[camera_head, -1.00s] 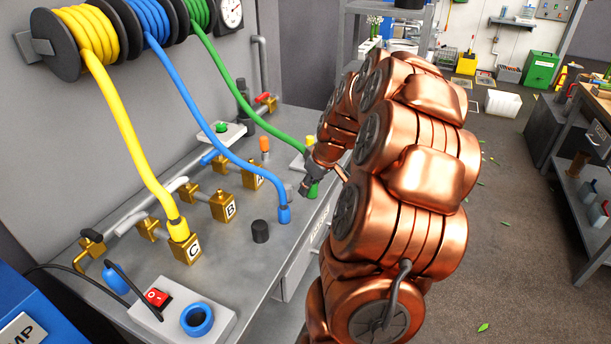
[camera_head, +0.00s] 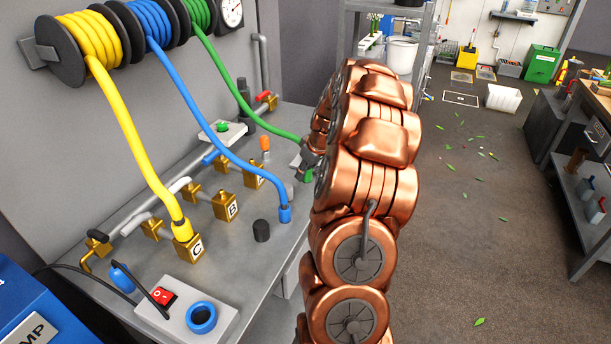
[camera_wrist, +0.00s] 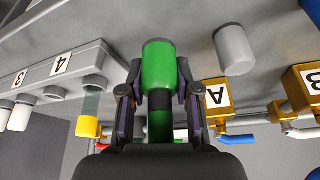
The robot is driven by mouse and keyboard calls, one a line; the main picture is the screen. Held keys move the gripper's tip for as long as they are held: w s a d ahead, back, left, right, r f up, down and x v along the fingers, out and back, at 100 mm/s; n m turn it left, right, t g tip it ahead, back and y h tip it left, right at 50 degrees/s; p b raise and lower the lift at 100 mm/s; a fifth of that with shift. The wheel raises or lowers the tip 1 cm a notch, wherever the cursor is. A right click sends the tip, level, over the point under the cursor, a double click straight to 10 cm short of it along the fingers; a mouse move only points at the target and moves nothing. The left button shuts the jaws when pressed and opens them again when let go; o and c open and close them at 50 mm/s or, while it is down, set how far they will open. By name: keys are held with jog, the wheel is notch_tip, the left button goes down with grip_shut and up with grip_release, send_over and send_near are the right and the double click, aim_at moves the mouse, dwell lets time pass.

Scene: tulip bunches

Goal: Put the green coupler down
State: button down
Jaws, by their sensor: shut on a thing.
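The green coupler (camera_wrist: 158,65) is between the two fingers of my gripper (camera_wrist: 158,82) in the wrist view, with its end close to the grey bench top (camera_wrist: 195,20). I cannot tell whether it touches the bench. In the head view my gripper (camera_head: 308,158) is at the right edge of the bench, and the green coupler (camera_head: 308,176) shows only in part below it. The green hose (camera_head: 240,100) runs from its reel down to my gripper. My copper arm hides the area to the right.
The blue hose's coupler (camera_head: 285,214) stands on the bench near a black cap (camera_head: 261,231). The yellow hose's coupler (camera_head: 181,230) is at brass block C (camera_head: 190,250). Block A (camera_wrist: 216,93) and a grey cylinder (camera_wrist: 234,50) are right of the coupler in the wrist view.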

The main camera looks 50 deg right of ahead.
jog(key=shift+f+p, duration=0.4)
jog(key=shift+f, duration=0.75)
jog(key=shift+f+b, duration=0.25)
jog(key=shift+b, duration=0.05)
jog(key=c, duration=0.8)
grip_release()
jog(key=shift+s+r, duration=0.1)
jog(key=shift+r, duration=0.25)
jog(key=b+v, duration=0.2)
jog(key=v, duration=0.9)
jog(key=shift+s+r, duration=0.1)
jog(key=shift+r, duration=0.3)
